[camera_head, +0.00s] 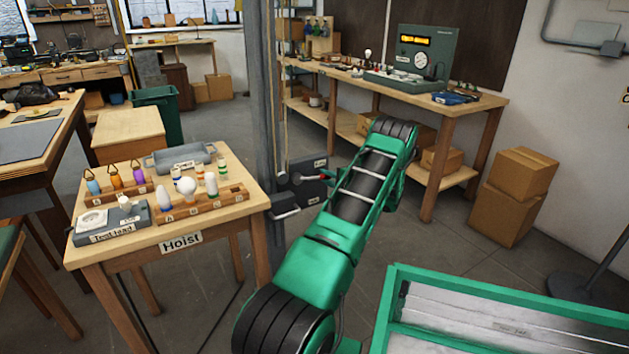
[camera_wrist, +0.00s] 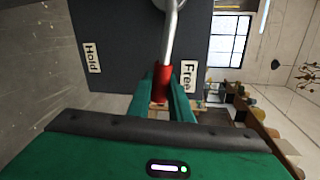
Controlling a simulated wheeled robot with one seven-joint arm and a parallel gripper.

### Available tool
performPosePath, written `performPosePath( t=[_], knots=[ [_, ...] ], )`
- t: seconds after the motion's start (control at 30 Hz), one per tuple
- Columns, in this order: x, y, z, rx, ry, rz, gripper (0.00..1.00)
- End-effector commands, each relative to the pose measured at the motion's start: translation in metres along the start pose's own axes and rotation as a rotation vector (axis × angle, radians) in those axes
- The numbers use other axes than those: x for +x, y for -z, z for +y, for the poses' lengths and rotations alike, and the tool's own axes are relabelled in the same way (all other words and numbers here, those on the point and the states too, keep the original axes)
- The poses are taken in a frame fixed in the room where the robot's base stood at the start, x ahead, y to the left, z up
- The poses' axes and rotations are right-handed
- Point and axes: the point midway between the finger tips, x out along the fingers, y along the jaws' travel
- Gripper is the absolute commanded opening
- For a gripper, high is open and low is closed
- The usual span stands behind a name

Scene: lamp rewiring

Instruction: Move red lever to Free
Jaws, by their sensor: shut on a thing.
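In the wrist view, the red lever's red grip (camera_wrist: 161,84) is between the two green fingers of my gripper (camera_wrist: 163,76), which is shut on it. Its bare metal rod runs up to a pivot at the top edge of the picture. The lever lies close beside the white "Free" label (camera_wrist: 189,77). The "Hold" label (camera_wrist: 91,57) is well to the left on the same dark plate (camera_wrist: 135,35).
The wooden Hoist table (camera_head: 228,210) with bulbs and bottles stands left of the grey post (camera_head: 264,95). My green arm crosses the middle. A workbench (camera_head: 470,103) with a test unit is behind, and cardboard boxes (camera_head: 512,195) stand at the right wall.

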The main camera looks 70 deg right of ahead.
Motion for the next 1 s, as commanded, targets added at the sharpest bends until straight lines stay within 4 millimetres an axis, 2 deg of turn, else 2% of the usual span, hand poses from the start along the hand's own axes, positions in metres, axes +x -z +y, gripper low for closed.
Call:
performPosePath(
  t=[0.43,0.47,0.5,0.83,1.0],
  knots=[
    [-0.004,0.004,0.001,-0.006,-0.003,0.004,0.0],
    [-0.004,0.004,0.001,-0.006,-0.003,0.004,0.21],
    [-0.004,0.004,0.001,-0.006,-0.003,0.004,0.26],
    [-0.006,0.005,0.0,-0.006,-0.001,0.007,0.26],
    [-0.024,0.007,0.0,-0.006,-0.002,0.011,0.26]
  ],
)
